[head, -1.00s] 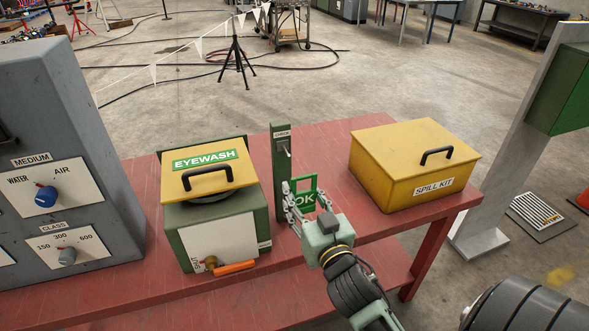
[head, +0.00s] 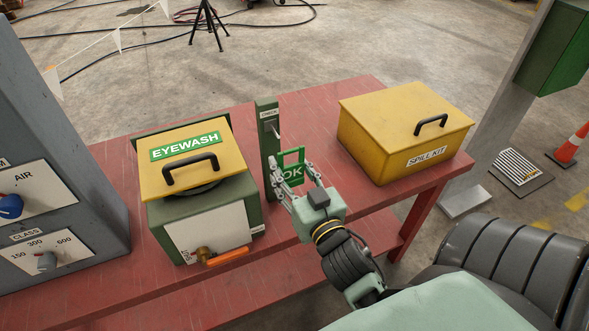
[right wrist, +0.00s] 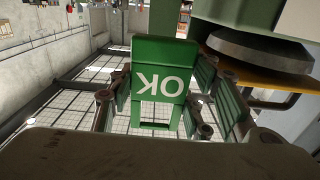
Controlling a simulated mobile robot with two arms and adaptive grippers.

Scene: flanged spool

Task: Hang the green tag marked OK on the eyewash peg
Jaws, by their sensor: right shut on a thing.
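The green tag marked OK (head: 292,174) has an open window at its top and stands roughly upright in my right gripper (head: 293,184). The gripper is shut on it. In the right wrist view the tag (right wrist: 160,77) appears upside down between the fingers. The peg (head: 276,131) sticks out from a narrow green post (head: 268,155) beside the eyewash box (head: 203,215). The tag shows just below and right of the peg's tip; they look apart, though the depth gap is hard to judge. My left gripper is not in view.
The red table (head: 318,107) carries a yellow spill kit box (head: 398,135) right of the tag. An orange-handled valve (head: 225,257) juts from the eyewash front. A grey dial panel (head: 45,190) stands at left. Table behind the tag is bare.

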